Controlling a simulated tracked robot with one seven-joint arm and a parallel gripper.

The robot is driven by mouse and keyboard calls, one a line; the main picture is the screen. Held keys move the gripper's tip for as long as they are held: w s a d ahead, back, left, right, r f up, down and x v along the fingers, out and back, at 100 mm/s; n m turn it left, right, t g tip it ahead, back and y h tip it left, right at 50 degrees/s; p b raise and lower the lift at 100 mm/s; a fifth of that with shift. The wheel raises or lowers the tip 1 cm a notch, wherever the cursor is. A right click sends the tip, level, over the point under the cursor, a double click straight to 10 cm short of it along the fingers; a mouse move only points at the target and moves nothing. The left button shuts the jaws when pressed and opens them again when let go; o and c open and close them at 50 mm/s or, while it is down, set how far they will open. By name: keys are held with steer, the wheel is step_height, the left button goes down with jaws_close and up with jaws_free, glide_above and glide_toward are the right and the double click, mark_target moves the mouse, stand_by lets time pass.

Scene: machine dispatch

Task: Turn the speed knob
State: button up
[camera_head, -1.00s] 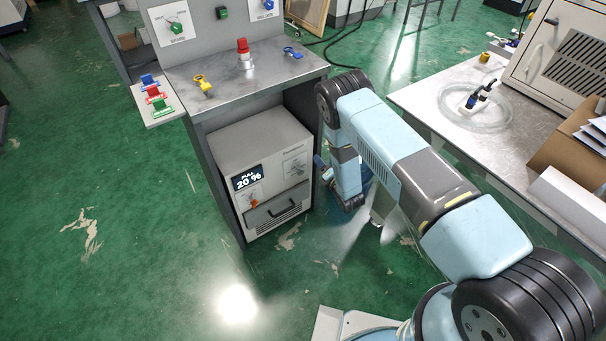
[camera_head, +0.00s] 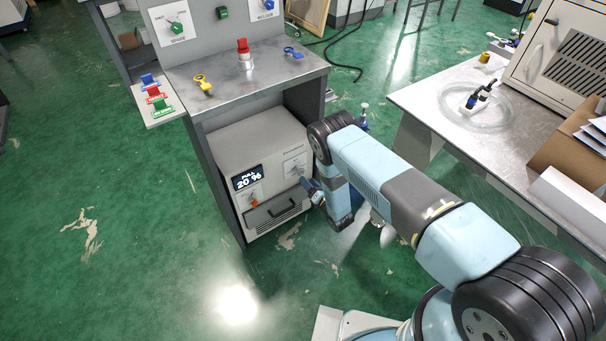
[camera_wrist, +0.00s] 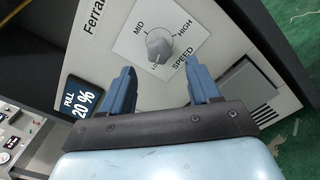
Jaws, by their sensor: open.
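The speed knob (camera_wrist: 159,46) is a round grey knob on a white square plate marked MID, HIGH and SPEED. The plate sits on the light grey front of a machine (camera_head: 222,150) under the metal bench, at the upper right of that front in the head view. My gripper (camera_wrist: 161,68) is open and empty, with its blue fingers apart. In the wrist view the knob shows between and just beyond the fingertips, with no visible contact. In the head view my gripper (camera_head: 312,188) is at the right side of the machine front.
A dark display (camera_head: 248,177) reads 20 %; it also shows in the wrist view (camera_wrist: 80,105). An orange switch (camera_head: 253,200) and a drawer handle (camera_head: 270,214) are below it. The bench's right leg (camera_head: 314,105) stands close to my arm. Green floor (camera_head: 150,240) is free in front.

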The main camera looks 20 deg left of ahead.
mark_target(301, 174)
steer(key=x, duration=0.7)
